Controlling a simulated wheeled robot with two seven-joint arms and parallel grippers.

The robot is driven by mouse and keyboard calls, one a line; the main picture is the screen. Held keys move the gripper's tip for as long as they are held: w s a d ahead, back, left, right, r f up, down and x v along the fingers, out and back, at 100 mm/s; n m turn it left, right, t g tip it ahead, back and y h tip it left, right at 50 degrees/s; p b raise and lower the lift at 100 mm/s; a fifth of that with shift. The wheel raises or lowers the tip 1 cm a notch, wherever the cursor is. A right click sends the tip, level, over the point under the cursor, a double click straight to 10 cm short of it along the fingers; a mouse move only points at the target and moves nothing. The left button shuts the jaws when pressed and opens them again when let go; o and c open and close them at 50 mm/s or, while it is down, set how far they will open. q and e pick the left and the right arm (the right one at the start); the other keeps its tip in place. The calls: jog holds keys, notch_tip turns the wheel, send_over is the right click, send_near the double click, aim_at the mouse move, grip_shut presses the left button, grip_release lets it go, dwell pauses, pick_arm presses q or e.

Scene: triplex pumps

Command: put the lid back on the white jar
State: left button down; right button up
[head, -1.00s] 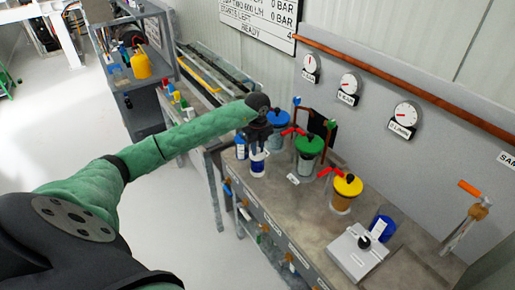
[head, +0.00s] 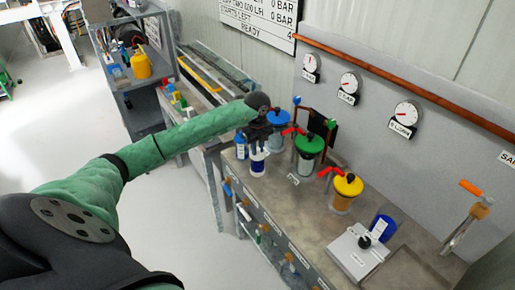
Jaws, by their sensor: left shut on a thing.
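The white jar (head: 258,168) with a blue band stands upright at the left front part of the bench. My left gripper (head: 258,148) points down directly over the jar's top. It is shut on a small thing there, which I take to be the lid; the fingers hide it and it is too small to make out. I cannot tell whether the lid touches the jar's rim. My right gripper is not in view.
On the bench (head: 295,215), blue (head: 279,118), green (head: 309,144) and yellow-topped (head: 347,187) pumps with red handles stand right of the jar. A white-blue bottle (head: 241,147) stands close left. A blue cup (head: 383,228) and a pale box (head: 357,250) are at the front right.

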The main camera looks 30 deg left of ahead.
pick_arm(q)
jog(key=c, duration=0.7)
grip_release()
jog(key=shift+r, duration=0.15)
jog(key=shift+r+p, duration=1.3)
jog(key=shift+r, duration=2)
grip_shut()
jog(key=shift+f+b, duration=1.6)
jog(key=shift+f, duration=0.7)
